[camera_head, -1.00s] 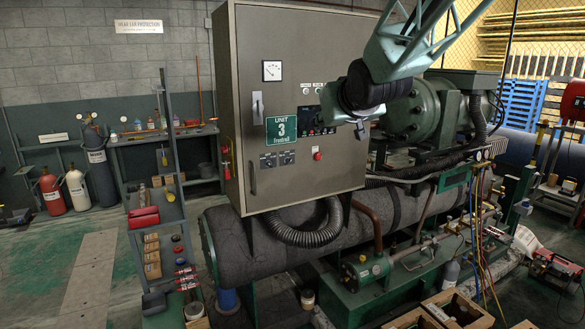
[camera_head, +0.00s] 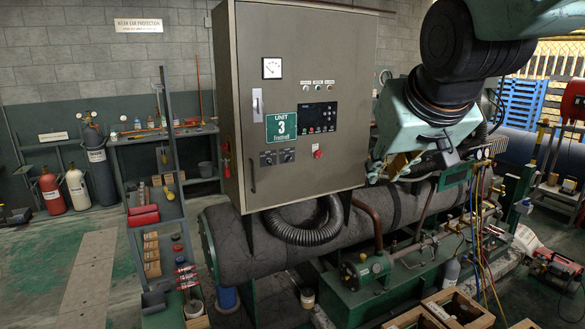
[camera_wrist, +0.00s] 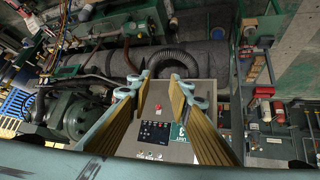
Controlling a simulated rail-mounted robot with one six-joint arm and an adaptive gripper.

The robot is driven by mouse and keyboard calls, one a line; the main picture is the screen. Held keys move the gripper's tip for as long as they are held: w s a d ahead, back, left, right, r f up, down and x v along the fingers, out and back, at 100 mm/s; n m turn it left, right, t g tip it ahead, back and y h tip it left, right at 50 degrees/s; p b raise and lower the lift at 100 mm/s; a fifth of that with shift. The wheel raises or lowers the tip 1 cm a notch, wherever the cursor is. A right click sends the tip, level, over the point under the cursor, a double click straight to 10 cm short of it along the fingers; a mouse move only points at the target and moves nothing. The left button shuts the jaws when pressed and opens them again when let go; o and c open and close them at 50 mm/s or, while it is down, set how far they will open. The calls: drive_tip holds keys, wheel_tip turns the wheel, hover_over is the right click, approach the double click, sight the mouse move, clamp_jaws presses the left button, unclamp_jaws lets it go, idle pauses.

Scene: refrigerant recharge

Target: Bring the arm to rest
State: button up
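My gripper (camera_head: 392,168) hangs at the right of the grey control cabinet in the head view, below my arm's dark joint. Its fingers are partly hidden there by the green wrist housing. In the wrist view my gripper (camera_wrist: 161,82) shows two yellow-brown padded fingers standing apart, with nothing between them. The grey cabinet (camera_head: 290,190), marked Unit 3, stands upright. Its face (camera_wrist: 158,108) also shows behind the gap between the fingers in the wrist view. I see no contact between the fingers and the cabinet.
A large wrapped cylinder (camera_head: 235,250) runs below the cabinet. A green compressor, largely hidden behind my arm, stands to the right. Coloured hoses (camera_head: 484,240) hang at the right near wooden crates (camera_head: 455,308). A tool rack (camera_head: 160,215) and gas bottles stand left. The left floor is open.

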drive_tip(key=s+d+f+g, duration=0.1)
drive_tip(key=s+f, duration=0.4)
drive_tip(key=s, duration=1.1)
drive_tip(key=s+d+f+m+g+b, duration=0.1)
drive_tip(key=s+f+g, duration=0.2)
drive_tip(key=s, duration=1.4)
wheel_tip(320, 180, down, 3)
drive_tip(key=shift+r+g, duration=0.1)
drive_tip(key=shift+g, duration=0.3)
